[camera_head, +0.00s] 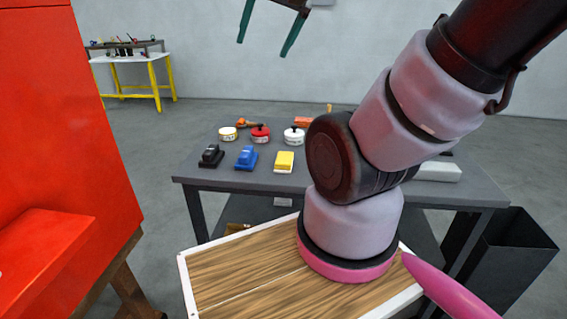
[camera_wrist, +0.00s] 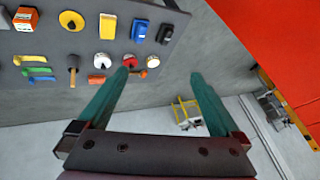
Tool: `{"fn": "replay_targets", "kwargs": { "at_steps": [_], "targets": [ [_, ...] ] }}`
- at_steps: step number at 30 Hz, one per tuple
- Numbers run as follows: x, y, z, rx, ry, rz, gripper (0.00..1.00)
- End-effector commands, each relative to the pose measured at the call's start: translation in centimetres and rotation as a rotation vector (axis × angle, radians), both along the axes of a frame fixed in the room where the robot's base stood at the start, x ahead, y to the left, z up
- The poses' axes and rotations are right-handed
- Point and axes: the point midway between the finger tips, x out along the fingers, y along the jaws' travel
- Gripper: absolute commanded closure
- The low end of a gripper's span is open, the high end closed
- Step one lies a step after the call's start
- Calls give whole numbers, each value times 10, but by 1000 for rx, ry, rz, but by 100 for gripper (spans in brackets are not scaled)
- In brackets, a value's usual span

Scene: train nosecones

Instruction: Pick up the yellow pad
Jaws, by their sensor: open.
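The yellow pad (camera_head: 284,161) is a small yellow block with a pale edge, lying on the grey table (camera_head: 225,178) to the right of the blue pad. In the wrist view the yellow pad (camera_wrist: 108,27) shows near the top, beside the blue one. My gripper (camera_head: 263,47) has two teal fingers, spread apart and empty, high up and far from the pad. In the wrist view my gripper (camera_wrist: 167,77) points past the table's edge, with open floor beyond its right finger. Part of my arm hides the right side of the table.
A blue pad (camera_head: 246,157) and a black pad (camera_head: 210,155) sit left of the yellow one. Behind are a red tin (camera_head: 260,134), a white tin (camera_head: 294,136) and a yellow-and-white tin (camera_head: 228,134). A red cabinet (camera_head: 60,130) stands at left, a dark bin (camera_head: 515,250) at right.

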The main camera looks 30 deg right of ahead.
Motion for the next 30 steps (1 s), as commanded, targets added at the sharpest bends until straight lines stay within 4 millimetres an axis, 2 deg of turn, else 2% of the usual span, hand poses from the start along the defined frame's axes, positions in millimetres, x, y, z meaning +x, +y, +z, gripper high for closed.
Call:
{"fn": "replay_targets", "kwargs": {
  "at_steps": [8, 15, 19, 24, 27, 30],
  "targets": [
    [79, -38, -59, -56, 195, -91, 0],
    [135, -77, -137, -86, 357, -151, 0],
    [156, -97, -190, -93, 443, -174, 0],
    [170, -118, -254, -93, 533, -195, 0],
    [172, -126, -279, -89, 566, -202, 0],
    [174, -129, -294, -88, 585, -206, 0]
  ]
}}
